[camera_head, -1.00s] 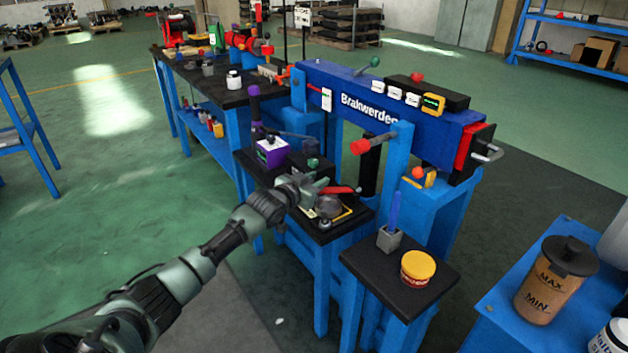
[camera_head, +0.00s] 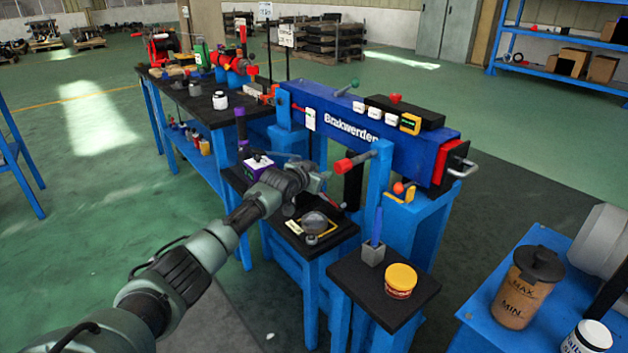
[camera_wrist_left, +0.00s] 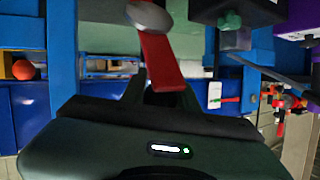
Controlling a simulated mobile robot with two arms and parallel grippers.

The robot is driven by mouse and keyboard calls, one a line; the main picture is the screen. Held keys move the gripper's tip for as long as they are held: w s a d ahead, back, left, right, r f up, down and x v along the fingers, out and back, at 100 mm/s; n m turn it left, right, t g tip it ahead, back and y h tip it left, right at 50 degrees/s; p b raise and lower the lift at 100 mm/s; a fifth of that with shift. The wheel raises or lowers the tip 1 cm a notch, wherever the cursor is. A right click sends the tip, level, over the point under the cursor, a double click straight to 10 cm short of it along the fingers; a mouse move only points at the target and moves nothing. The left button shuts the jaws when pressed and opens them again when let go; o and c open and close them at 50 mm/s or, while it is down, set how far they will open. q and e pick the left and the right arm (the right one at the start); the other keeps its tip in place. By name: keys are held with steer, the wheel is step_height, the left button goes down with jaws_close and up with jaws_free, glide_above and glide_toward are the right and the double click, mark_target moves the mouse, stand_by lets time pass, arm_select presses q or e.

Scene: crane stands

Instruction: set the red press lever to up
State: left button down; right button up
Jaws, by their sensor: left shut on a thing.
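The red press lever (camera_head: 336,203) shows as a short red piece just below and right of my left gripper, above a small black-topped stand (camera_head: 290,236). It slopes, with its gripper end higher; part of it is hidden by the gripper. In the left wrist view the red lever (camera_wrist_left: 161,62) runs from a grey round part down between the fingers. My left gripper (camera_head: 318,181) is shut on the lever and is raised above the stand. A round grey part (camera_head: 313,222) sits on the stand below. My right gripper is not in view.
A blue beam machine (camera_head: 340,117) stands behind, with a red-gripped handle (camera_head: 356,161) close to the right of my gripper. A purple box (camera_head: 258,167) is to the left.

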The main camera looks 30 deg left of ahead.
arm_select(q)
steer(key=shift+w+d, duration=0.45)
steer(key=shift+d, duration=0.05)
steer(key=shift+d+f, duration=0.1)
steer(key=shift+f, duration=0.3)
stand_by(0.6)
steer(key=c, duration=1.1)
jaws_free()
steer(key=shift+c, duration=0.2)
steer(key=shift+o, duration=0.2)
steer(key=shift+d, duration=0.15)
steer(key=shift+w+r, duration=0.1)
steer(key=shift+a+r, duration=0.1)
steer(key=shift+a, duration=0.2)
steer(key=shift+r, duration=0.15)
